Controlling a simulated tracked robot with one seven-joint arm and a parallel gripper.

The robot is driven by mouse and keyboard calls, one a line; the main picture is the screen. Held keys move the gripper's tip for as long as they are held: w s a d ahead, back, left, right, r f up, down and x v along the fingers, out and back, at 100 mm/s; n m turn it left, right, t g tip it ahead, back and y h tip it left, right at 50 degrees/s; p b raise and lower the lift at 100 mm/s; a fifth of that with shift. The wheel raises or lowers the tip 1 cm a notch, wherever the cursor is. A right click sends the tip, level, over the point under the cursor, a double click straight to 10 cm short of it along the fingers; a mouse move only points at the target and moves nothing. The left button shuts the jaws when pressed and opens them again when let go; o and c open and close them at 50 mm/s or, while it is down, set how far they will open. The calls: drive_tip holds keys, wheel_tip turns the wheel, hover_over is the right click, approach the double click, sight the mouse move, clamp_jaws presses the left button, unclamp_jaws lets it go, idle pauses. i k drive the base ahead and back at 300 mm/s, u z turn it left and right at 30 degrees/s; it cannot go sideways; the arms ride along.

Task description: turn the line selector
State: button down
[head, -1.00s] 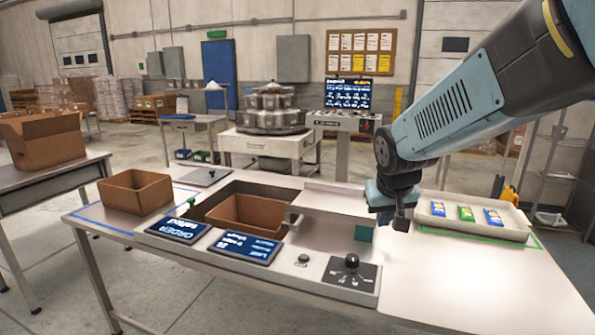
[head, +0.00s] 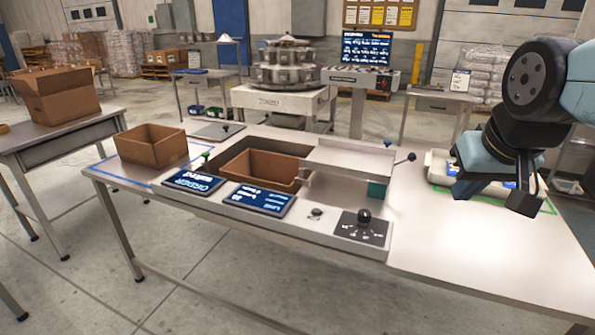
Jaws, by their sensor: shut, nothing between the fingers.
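The line selector (head: 364,216) is a black round knob on a dark plate (head: 351,230) with white marks, at the front right of the bench console. Its setting is too small to read.
A small button (head: 316,212) and two blue screens (head: 258,199) lie left of the selector. A carton (head: 232,175) sits in the bench recess, another (head: 150,157) to its left. A lever with a black ball (head: 411,157) sticks out behind the selector. The bench between selector and gripper is clear.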

sight(363, 216)
drive_tip(key=z, duration=0.25)
drive_tip(key=k, duration=1.7)
drive_tip(key=u, duration=0.7)
drive_tip(key=i, duration=1)
drive_tip(key=z, duration=0.55)
